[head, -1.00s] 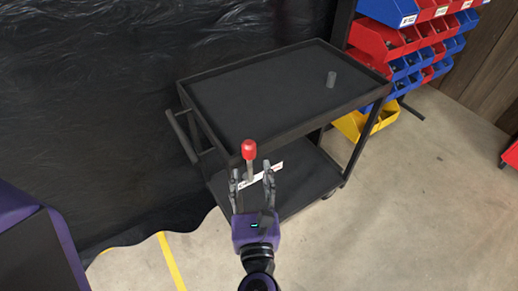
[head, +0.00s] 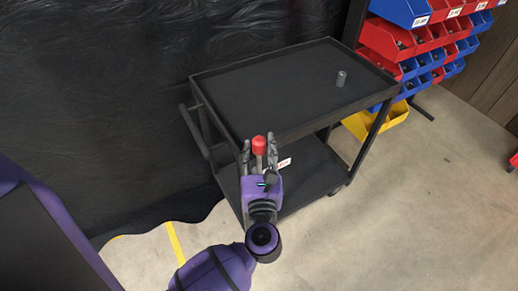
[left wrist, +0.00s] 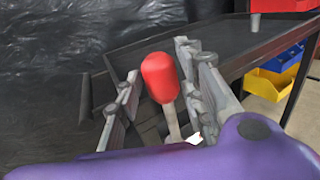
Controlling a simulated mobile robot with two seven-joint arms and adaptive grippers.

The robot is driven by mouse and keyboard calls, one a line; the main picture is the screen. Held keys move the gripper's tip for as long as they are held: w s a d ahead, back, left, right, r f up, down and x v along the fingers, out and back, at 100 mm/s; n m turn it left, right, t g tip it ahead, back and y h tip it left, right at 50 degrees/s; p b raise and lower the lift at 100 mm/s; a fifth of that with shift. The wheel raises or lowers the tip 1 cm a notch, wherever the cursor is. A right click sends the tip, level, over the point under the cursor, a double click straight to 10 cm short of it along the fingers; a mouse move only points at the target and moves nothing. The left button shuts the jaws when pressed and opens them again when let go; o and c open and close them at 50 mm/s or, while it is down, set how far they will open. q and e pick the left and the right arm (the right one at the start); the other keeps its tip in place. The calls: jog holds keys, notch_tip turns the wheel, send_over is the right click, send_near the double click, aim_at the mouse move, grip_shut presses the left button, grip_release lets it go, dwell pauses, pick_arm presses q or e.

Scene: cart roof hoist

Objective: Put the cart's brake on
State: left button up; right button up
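The black two-shelf cart (head: 262,97) stands in front of dark plastic sheeting. Its brake lever has a red knob (head: 259,145) on a grey stem at the cart's near side. My left gripper (head: 259,146) is open, with one finger on each side of the red knob. In the left wrist view, the knob (left wrist: 160,78) stands between the open fingers (left wrist: 164,92), with visible gaps beside it. The lower part of the stem is hidden behind my gripper's purple body. My right gripper is not in view.
A grey cylinder (head: 341,78) stands on the cart's top shelf. Red and blue bins (head: 420,45) and a yellow bin (head: 385,121) are at the right behind the cart. Black sheeting (head: 110,100) hangs at the left.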

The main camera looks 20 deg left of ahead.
pick_arm(q)
grip_shut()
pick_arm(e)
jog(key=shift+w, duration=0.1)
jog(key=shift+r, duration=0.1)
pick_arm(q)
jog(key=shift+w+d+r+p, duration=0.15)
jog(key=shift+w+d+p, duration=0.1)
jog(key=shift+p, duration=0.1)
jog(key=w+d+m+g+p, duration=0.1)
jog(key=w+m, duration=0.1)
jog(key=w+d+f+m+g+p, duration=0.1)
jog(key=w+d+p, duration=0.1)
jog(key=w+d+f+m+g+p, duration=0.1)
jog(key=w+m+p, duration=0.1)
jog(key=shift+w+d+f+m, duration=0.1)
jog(key=shift+d+f+m, duration=0.05)
jog(key=shift+d+m, duration=0.15)
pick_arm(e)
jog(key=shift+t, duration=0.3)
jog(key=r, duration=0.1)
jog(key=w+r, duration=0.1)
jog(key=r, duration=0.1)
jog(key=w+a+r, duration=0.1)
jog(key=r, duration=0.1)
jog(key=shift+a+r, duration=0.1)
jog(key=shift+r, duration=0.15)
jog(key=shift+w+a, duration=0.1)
